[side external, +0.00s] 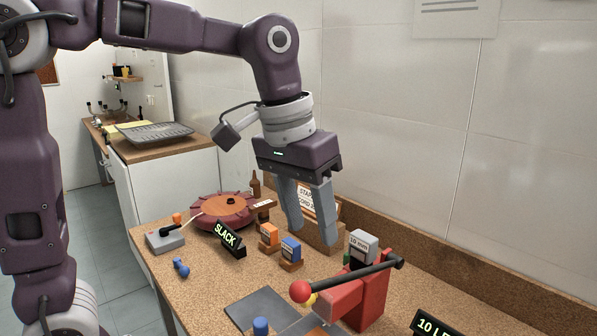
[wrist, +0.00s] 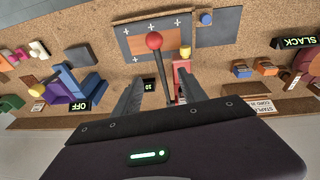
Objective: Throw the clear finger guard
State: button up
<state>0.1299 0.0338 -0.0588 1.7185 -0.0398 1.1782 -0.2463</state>
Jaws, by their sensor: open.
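I cannot make out the clear finger guard for certain in either view. A red press-like device (side external: 366,300) stands at the front right of the bench, with a black lever ending in a red ball knob (side external: 300,291). A smaller yellow knob (side external: 311,300) shows just behind the red ball. In the wrist view the red ball (wrist: 154,41) and yellow knob (wrist: 185,51) lie beyond the fingertips. My gripper (side external: 315,230) is open, pointing down above the bench, behind and left of the device. Its spread fingers also show in the wrist view (wrist: 160,80), with nothing held.
A SLACK sign (side external: 229,238), orange block (side external: 268,235), blue block (side external: 291,250) and round maroon turntable (side external: 222,210) stand left of my gripper. A grey block labelled 10 mm (side external: 363,246) stands near the device. A dark plate (side external: 257,307) lies in front.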

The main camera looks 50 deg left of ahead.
jog(key=v, duration=0.7)
jog(key=shift+r, duration=0.15)
jog(key=shift+s, duration=0.15)
jog(key=s+a+f+t, duration=0.1)
jog(key=s+a+f, duration=0.2)
jog(key=s+f, duration=0.3)
jog(key=s+a+f+t, duration=0.2)
jog(key=s+f, duration=0.4)
jog(key=s, duration=0.3)
jog(key=shift+s+a+m+y, duration=0.2)
jog(key=shift+a+m+y, duration=0.2)
jog(key=shift+a, duration=0.35)
